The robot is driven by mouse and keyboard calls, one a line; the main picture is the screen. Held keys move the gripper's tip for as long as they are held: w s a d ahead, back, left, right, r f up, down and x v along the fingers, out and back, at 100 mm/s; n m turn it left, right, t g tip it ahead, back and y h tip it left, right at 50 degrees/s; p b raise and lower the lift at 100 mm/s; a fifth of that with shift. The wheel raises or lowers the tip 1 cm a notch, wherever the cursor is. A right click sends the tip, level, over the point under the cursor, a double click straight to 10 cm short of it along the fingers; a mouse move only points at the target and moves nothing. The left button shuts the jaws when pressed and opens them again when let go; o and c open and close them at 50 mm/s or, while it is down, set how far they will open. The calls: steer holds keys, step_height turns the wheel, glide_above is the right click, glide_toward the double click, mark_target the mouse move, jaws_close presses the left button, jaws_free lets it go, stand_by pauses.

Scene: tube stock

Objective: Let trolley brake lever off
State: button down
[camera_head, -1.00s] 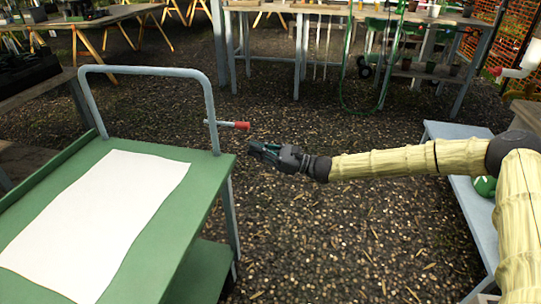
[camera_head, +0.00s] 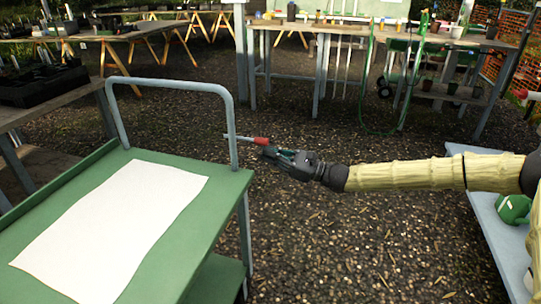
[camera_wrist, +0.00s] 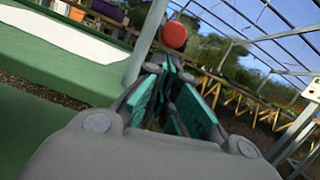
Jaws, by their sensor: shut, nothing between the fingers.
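The trolley (camera_head: 215,199) has a green top and a grey hoop handle, and stands at the left in the head view. Its brake lever (camera_head: 260,141) has a red grip on a grey rod and sticks out to the right from the handle post. In the wrist view the round red end of the lever (camera_wrist: 173,36) shows just beyond my fingertips. My gripper (camera_head: 270,153) is shut and empty, right at the red grip and slightly below it. I cannot tell whether the fingers touch the lever.
A white sheet (camera_head: 115,225) lies on the trolley top. A pale blue bench (camera_head: 490,215) with a green watering can (camera_head: 513,209) stands at the right. Potting tables (camera_head: 330,27) and a hose (camera_head: 366,90) are at the back. The chip-covered ground between trolley and bench is clear.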

steer(key=shift+r+p, duration=0.45)
steer(key=shift+p, duration=0.25)
steer(key=shift+d+r+h+p, duration=0.1)
steer(key=shift+r+h+p, duration=0.15)
steer(key=shift+h+p, duration=0.15)
steer(key=r+h+p, duration=0.2)
steer(key=r+p, duration=0.1)
steer(key=p, duration=0.3)
steer(key=r+g+h+p, duration=0.1)
steer(key=r+h+p, duration=0.1)
steer(key=p, duration=0.5)
steer(key=a+r+g+h+p, duration=0.1)
steer(key=r+h+p, duration=0.2)
steer(key=r+p, duration=0.2)
steer(key=shift+p, duration=0.95)
steer(key=shift+d+f+b, duration=0.1)
steer(key=shift+f+b, duration=0.4)
steer(key=shift+w+d, duration=0.1)
steer(key=shift+r+p, duration=0.7)
steer(key=shift+r, duration=0.1)
